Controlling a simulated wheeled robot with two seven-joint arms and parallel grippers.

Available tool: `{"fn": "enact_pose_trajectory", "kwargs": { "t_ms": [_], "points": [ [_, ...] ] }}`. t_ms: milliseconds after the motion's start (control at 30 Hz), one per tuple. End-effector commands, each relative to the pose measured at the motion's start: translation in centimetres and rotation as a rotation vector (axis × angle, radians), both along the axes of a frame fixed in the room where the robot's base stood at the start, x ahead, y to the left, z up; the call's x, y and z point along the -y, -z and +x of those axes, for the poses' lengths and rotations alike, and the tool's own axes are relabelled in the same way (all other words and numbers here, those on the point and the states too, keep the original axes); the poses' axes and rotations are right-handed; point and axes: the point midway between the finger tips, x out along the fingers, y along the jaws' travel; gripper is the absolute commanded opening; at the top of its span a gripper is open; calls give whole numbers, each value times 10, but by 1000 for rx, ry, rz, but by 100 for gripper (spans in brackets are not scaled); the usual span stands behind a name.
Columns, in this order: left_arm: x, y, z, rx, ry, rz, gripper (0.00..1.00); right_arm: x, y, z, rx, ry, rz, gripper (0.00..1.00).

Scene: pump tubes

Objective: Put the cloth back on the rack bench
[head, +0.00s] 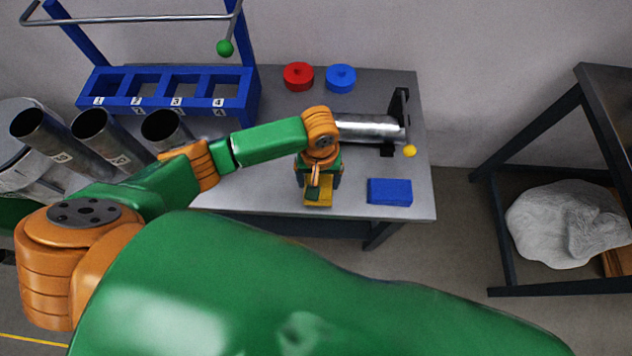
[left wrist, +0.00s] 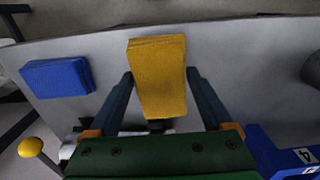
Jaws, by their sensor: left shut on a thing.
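A yellow block-shaped cloth (left wrist: 157,75) is between the two fingers of my left gripper (left wrist: 160,82) in the left wrist view. The fingers touch its sides, and the gripper is shut on it. In the head view my left gripper (head: 319,184) points down over the front middle of the grey rack bench (head: 260,200), with the yellow cloth (head: 318,195) partly hidden by it. I cannot tell whether the cloth touches the bench top. My right gripper is not in view.
A blue block (head: 390,192) lies right of the gripper. A metal tube (head: 368,128) lies on a black holder, near a yellow ball (head: 410,151). Red (head: 298,77) and blue (head: 341,78) lidded discs sit behind. The numbered blue rack (head: 170,90) and several upright tubes (head: 92,130) are left.

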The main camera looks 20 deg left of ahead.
Motion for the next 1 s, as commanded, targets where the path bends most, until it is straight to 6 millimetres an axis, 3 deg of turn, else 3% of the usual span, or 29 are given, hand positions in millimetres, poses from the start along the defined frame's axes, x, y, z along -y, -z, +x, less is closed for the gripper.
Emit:
{"fn": "enact_pose_trajectory", "kwargs": {
  "t_ms": [200, 567, 600, 633, 867, 1000],
  "points": [
    [-6, 37, 6, 0, 0, 1, 32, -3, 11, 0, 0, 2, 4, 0],
    [-6, 42, 5, 0, 0, 0, 32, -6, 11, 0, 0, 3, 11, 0],
    [-6, 41, 6, 1, 0, 0, 95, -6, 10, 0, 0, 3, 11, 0],
    [-6, 41, 6, 1, 0, 0, 100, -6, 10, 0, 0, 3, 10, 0],
    [-6, 39, 6, 2, 0, 1, 100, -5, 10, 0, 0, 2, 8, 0],
    [-5, 14, 7, 5, 3, -2, 100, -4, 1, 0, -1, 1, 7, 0]
  ]
}}
